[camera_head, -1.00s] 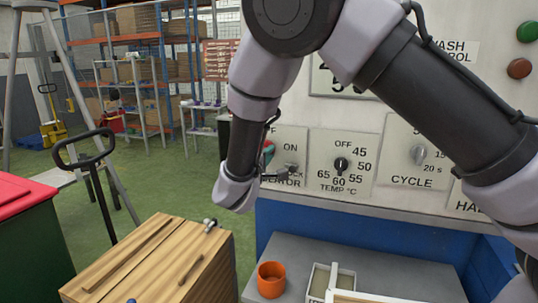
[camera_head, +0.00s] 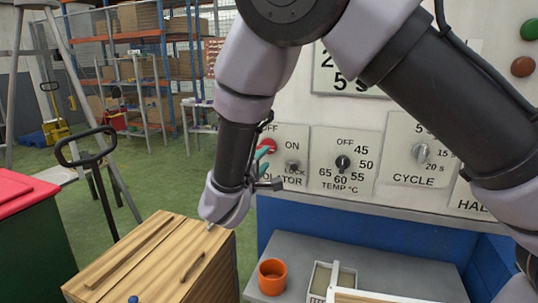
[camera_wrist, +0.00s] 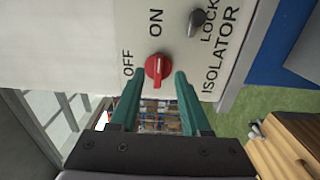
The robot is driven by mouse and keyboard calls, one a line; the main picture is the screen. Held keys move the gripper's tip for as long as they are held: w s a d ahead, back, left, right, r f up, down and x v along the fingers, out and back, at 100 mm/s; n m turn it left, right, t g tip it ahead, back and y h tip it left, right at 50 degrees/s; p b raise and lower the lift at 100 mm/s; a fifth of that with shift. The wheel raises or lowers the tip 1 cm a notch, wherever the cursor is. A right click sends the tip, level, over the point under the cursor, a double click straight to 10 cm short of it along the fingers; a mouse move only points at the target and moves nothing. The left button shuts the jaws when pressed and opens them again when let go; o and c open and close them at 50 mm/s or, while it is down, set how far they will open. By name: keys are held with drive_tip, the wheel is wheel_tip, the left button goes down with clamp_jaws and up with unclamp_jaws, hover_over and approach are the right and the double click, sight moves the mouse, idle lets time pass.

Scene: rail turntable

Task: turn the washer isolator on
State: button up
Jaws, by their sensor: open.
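The washer isolator has a red knob (camera_wrist: 158,68) on a white panel, with OFF and ON printed beside it. In the wrist view the picture is turned, so the lettering runs sideways. I cannot tell for sure which way the knob's pointer is set. A small grey lock lever (camera_wrist: 196,20) is beside the knob. My gripper (camera_wrist: 158,77) is open; its two teal fingers point at the panel, one on each side of the red knob. I cannot tell whether they touch it. In the head view the red knob (camera_head: 269,145) shows partly behind a teal fingertip.
A temperature dial (camera_head: 343,163) and a cycle dial (camera_head: 421,153) are right of the isolator. Below the panel, a grey shelf (camera_head: 300,250) holds an orange cup (camera_head: 272,277) and a small tray. A wooden-topped cabinet (camera_head: 150,255) and a red-lidded bin (camera_head: 25,195) stand left.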

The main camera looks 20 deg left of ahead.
drive_tip(key=s, duration=0.5)
drive_tip(key=shift+a, duration=0.15)
drive_tip(key=w+d+r+m+g+h, duration=0.2)
drive_tip(key=d+r+m+g, duration=0.15)
drive_tip(key=d, duration=0.65)
drive_tip(key=w+d+r+m+g+h, duration=0.2)
drive_tip(key=w+d+m+g+h, duration=0.15)
drive_tip(key=d, duration=0.55)
drive_tip(key=w+d+r+m+g+h, duration=0.2)
drive_tip(key=d+m+g, duration=0.15)
drive_tip(key=d, duration=0.65)
drive_tip(key=s+d+r+m+y, duration=1)
drive_tip(key=s+d+r, duration=0.2)
drive_tip(key=s+d, duration=0.2)
drive_tip(key=shift+s+d+r+m+y, duration=0.3)
drive_tip(key=shift+d+r+m+y, duration=0.1)
drive_tip(key=shift+d, duration=0.45)
